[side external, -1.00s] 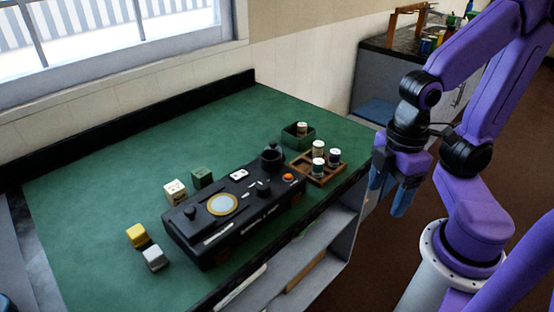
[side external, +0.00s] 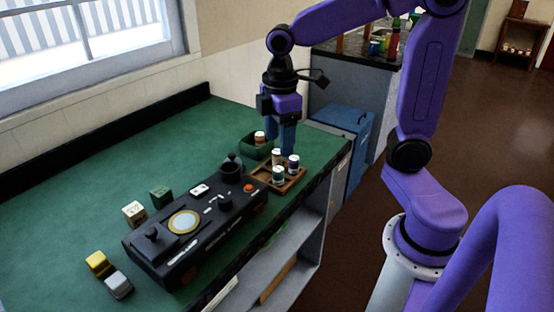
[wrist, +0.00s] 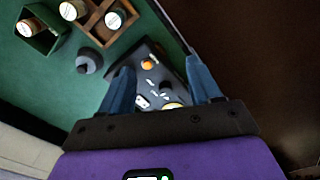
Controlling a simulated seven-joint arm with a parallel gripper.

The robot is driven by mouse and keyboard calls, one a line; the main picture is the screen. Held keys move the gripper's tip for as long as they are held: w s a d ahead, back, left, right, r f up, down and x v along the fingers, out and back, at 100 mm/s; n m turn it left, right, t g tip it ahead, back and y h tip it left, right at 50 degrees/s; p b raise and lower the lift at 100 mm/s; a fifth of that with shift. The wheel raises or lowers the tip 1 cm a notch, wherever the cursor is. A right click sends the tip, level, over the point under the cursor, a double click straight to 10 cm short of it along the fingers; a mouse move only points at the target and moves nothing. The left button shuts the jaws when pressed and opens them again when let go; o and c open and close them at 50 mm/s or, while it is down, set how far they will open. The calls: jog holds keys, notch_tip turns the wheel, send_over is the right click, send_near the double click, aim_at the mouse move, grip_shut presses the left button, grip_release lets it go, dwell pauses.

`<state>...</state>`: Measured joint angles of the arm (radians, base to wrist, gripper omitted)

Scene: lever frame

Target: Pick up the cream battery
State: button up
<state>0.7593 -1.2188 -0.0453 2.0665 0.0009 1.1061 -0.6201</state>
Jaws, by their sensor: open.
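A wooden tray (side external: 298,181) near the counter's right edge holds several upright batteries. The one at its back (side external: 277,157) looks cream and is most likely the cream battery; it also shows in the wrist view (wrist: 71,11). Beside it in the tray are a green battery (side external: 278,174) and a dark blue battery (side external: 293,165), both with pale tops. Another battery (side external: 260,138), orange-tan with a pale top, stands in a green box (side external: 252,152). My gripper (side external: 288,150) points down over the tray's back area, open, with nothing between its fingers (wrist: 160,72). Its height above the batteries is unclear.
A black console (side external: 190,225) with a round dial, knobs and an orange button stands left of the tray. Several small blocks (side external: 134,213) lie further left. Green counter (side external: 80,200) is clear behind.

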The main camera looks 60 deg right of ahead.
jog(key=w+d+r, duration=0.2)
jog(key=w+d, duration=0.5)
send_over(276, 151)
notch_tip(276, 151, down, 17)
jog(key=shift+s+r, duration=0.1)
jog(key=shift+r, duration=0.1)
grip_shut()
jog(key=shift+r, duration=0.1)
